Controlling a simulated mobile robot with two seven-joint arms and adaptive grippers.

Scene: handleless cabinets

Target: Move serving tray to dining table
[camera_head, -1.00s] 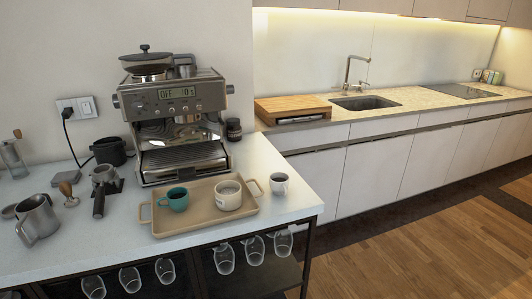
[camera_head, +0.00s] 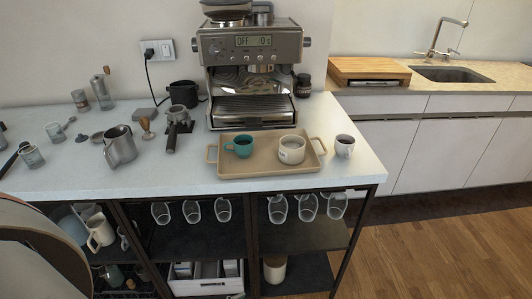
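The tan serving tray (camera_head: 267,166) lies on the white counter in front of the espresso machine, near the counter's front edge. It has a handle at its left and right ends. A teal cup (camera_head: 241,147) and a larger cream mug (camera_head: 292,150) stand upright on it. No dining table shows in this view. Neither of my grippers is in view. A curved dark and beige shape at the lower left looks like part of my arm, but I cannot tell which part.
The espresso machine (camera_head: 254,75) stands close behind the tray. A white cup (camera_head: 344,146) stands just right of it. A portafilter (camera_head: 173,137) and a steel pitcher (camera_head: 119,147) are to its left. Glasses hang below the counter (camera_head: 80,180). Wooden floor (camera_head: 450,250) is clear at the right.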

